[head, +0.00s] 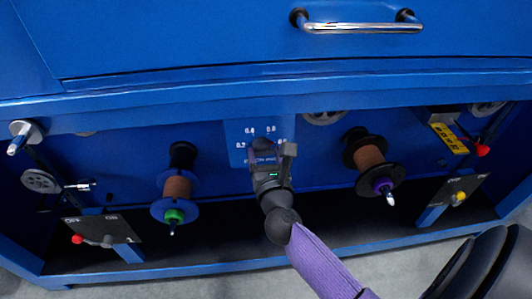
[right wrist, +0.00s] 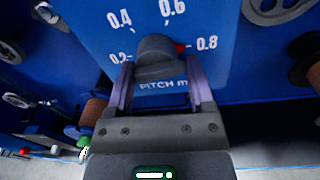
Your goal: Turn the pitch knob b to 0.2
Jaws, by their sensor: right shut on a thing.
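The pitch knob (right wrist: 157,48) is a dark grey round knob on a blue dial plate (right wrist: 98,22) marked 0.2, 0.4, 0.6 and 0.8, with "PITCH m" lettered below. A red mark on the knob's right side points towards 0.8. My right gripper (right wrist: 158,68) is shut on the knob, one purple finger on each side. In the head view the same gripper (head: 264,158) reaches up to the dial plate (head: 236,133) and hides most of the knob. No "b" label is readable. My left gripper is not in view.
A spool with a green nut (head: 174,216) sticks out left of the dial, and a spool with a purple nut (head: 384,187) right of it. Switch plates (head: 126,231) stand at both lower sides. A chrome handle (head: 362,28) is above.

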